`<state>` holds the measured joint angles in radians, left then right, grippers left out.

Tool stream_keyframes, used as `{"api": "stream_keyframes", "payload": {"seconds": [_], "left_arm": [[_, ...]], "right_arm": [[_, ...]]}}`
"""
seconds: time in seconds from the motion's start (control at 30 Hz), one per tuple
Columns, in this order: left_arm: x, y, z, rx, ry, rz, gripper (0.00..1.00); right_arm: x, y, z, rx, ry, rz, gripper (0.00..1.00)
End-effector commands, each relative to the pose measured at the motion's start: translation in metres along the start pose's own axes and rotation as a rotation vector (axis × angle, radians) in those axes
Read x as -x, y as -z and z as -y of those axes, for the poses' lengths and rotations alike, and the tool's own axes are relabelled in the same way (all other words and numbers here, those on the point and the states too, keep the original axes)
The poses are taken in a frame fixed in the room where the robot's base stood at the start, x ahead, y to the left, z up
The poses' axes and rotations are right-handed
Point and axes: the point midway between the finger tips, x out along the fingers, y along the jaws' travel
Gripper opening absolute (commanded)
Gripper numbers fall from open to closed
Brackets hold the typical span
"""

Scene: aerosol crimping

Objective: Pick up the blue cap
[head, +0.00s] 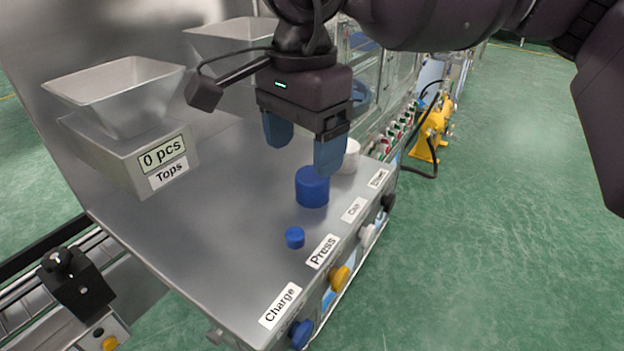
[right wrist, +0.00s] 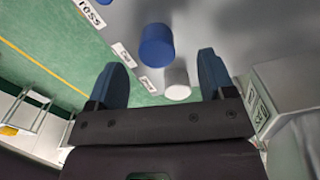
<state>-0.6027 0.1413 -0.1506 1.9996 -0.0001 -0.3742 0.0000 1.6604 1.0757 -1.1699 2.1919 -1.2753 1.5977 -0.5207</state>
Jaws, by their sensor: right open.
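A larger blue cylindrical cap (head: 312,187) stands upright on the grey metal worktop. It also shows in the right wrist view (right wrist: 157,46), beyond the fingertips and between their lines. A smaller blue cylinder (head: 295,237) stands nearer the front label strip; its edge shows at the top of the right wrist view (right wrist: 104,2). My right gripper (head: 303,157) is open and empty, with its blue fingers pointing down above and slightly behind the larger cap, apart from it. My left gripper is not in view.
A white cylinder (head: 350,157) stands behind the larger blue cap, close to the right finger in the head view. A metal hopper box (head: 130,150) labelled Tops, 0 pcs, stands at left. Labels and knobs line the worktop's right edge. The worktop's middle is clear.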

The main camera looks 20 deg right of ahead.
Motion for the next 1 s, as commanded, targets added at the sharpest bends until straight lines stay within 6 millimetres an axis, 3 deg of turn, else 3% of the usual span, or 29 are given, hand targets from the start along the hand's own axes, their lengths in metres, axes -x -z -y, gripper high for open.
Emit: {"api": "stream_keyframes", "payload": {"seconds": [0.4, 0.7, 1.0], "left_arm": [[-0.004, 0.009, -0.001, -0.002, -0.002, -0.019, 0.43], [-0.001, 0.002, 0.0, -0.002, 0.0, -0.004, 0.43], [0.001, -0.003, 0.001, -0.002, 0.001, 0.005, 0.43]], "right_arm": [[-0.047, 0.006, -0.005, -0.001, -0.001, 0.0, 0.76], [-0.049, 0.006, -0.005, -0.001, 0.0, 0.0, 0.74], [-0.049, 0.006, -0.005, -0.001, 0.0, 0.0, 0.28]]}}
